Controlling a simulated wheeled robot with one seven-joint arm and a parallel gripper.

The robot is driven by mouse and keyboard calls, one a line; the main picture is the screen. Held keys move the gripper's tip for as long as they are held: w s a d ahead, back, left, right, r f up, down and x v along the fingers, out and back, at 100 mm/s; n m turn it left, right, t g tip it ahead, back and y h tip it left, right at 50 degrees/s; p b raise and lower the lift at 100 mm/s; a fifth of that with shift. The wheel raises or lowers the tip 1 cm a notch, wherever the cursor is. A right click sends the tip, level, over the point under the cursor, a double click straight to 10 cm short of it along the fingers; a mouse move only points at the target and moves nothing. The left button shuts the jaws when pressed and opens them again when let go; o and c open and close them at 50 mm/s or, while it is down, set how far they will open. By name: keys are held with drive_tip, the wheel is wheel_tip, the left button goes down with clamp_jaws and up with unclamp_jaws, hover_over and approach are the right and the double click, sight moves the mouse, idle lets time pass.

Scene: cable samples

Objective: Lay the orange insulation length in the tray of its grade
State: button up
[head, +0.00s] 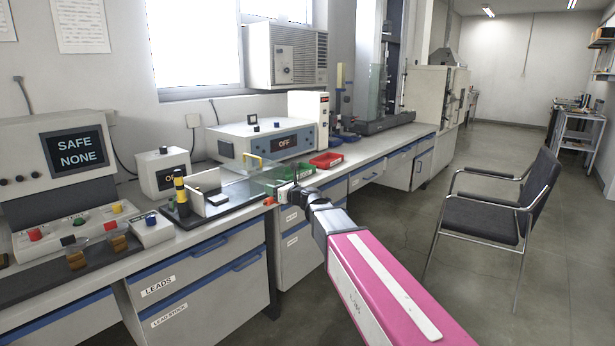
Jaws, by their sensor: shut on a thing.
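My gripper (281,196) is at the bench's front edge, at the end of my pink arm, seen from behind and small. It is shut on a small orange piece, the orange insulation length (268,201), of which only a bit shows at the left of the fingers. A green tray (306,172) and a red tray (327,160) lie side by side on the bench, beyond and to the right of my gripper. The grade markings on the trays are too small to read.
A clear-shielded fixture (222,204) stands just left of my gripper. An instrument reading OFF (262,139) stands behind the trays. A console reading SAFE NONE (76,152) is at far left. A chair (490,215) stands on the open floor at right.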

drive_tip(key=s+d+f, duration=0.3)
drive_tip(key=s+d, duration=0.2)
drive_tip(key=d, duration=0.5)
drive_tip(key=s+d+f, duration=0.3)
drive_tip(key=s+d, duration=0.2)
drive_tip(key=d, duration=0.6)
drive_tip(key=s+d+f+g, duration=0.1)
drive_tip(key=s+d+f, duration=0.3)
drive_tip(key=d, duration=0.6)
drive_tip(key=shift+s+d+n+y, duration=0.2)
drive_tip(key=shift+s+n+y, duration=0.2)
drive_tip(key=shift+s, duration=0.4)
